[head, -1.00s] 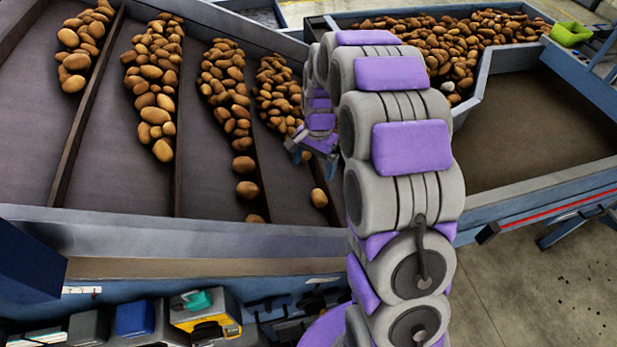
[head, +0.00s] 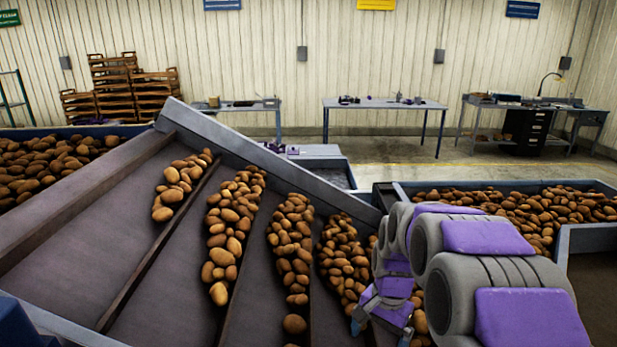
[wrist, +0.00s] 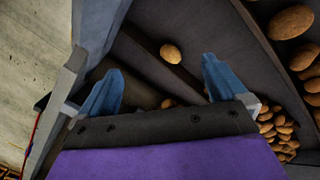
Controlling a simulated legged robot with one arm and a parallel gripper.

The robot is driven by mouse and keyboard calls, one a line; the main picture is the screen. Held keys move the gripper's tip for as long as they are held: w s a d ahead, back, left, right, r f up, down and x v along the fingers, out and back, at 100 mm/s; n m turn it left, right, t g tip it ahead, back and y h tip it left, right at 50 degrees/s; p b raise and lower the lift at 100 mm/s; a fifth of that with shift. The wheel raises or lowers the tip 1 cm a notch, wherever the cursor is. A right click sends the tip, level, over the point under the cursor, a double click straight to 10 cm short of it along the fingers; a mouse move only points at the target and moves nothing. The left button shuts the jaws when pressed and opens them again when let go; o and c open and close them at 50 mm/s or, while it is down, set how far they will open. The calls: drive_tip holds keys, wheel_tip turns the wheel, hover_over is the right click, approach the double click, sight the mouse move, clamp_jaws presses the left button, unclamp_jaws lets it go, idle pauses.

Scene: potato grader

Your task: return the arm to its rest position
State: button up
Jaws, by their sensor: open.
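My arm, grey with purple pads, rises at the right of the head view and bends over the grader's sloped deck (head: 130,235). My gripper (head: 380,326) hangs at the lower right of the deck, partly hidden by the arm and the frame edge. In the wrist view my gripper (wrist: 160,92) shows two blue fingers spread wide apart with nothing between them that it holds. A single potato (wrist: 170,54) lies on the dark deck beyond the fingers, and another small one shows lower between them.
Dark dividers split the deck into lanes with rows of potatoes (head: 235,220). A potato-filled bin (head: 520,205) stands to the right behind my arm, another bin (head: 50,165) at the left. Work tables (head: 385,104) and stacked crates (head: 120,88) stand far back by the wall.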

drive_tip(key=s+n+b, duration=0.1)
drive_tip(key=s, duration=0.4)
drive_tip(key=s+a+r+n+b, duration=0.1)
drive_tip(key=s, duration=0.4)
drive_tip(key=s+n, duration=0.2)
drive_tip(key=s, duration=0.2)
drive_tip(key=shift+s+a+r+g+b, duration=0.2)
drive_tip(key=shift+s+a+g+b, duration=0.1)
drive_tip(key=shift+s+a+b, duration=0.1)
drive_tip(key=s+f+n+b, duration=0.2)
drive_tip(key=s+f+n, duration=0.1)
drive_tip(key=s, duration=1.2)
drive_tip(key=shift+d+f+n+h+b, duration=0.2)
drive_tip(key=shift+n+h+b, duration=0.1)
drive_tip(key=shift+n+h, duration=0.1)
